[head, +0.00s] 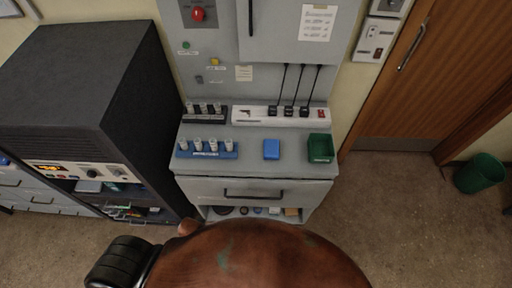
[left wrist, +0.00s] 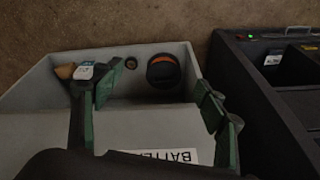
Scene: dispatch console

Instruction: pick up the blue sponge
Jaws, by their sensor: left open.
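The blue sponge (head: 271,149) lies flat on the grey counter (head: 253,172) of the console, seen in the head view. It sits between a blue rack and a green bin, with a gap on either side. My left gripper (left wrist: 155,97) shows only in the left wrist view, with its green fingers wide apart and nothing between them. Behind the fingers are a grey panel with an upside-down label (left wrist: 165,156) and a shelf. The sponge is not visible in the left wrist view. My right gripper is in neither view.
A blue rack (head: 206,155) of white-topped cylinders stands left of the sponge, and the green bin (head: 320,148) right of it. A white charger strip (head: 258,115) runs behind. Below are a drawer handle (head: 254,195) and a low shelf. A dark cabinet (head: 84,85) stands left.

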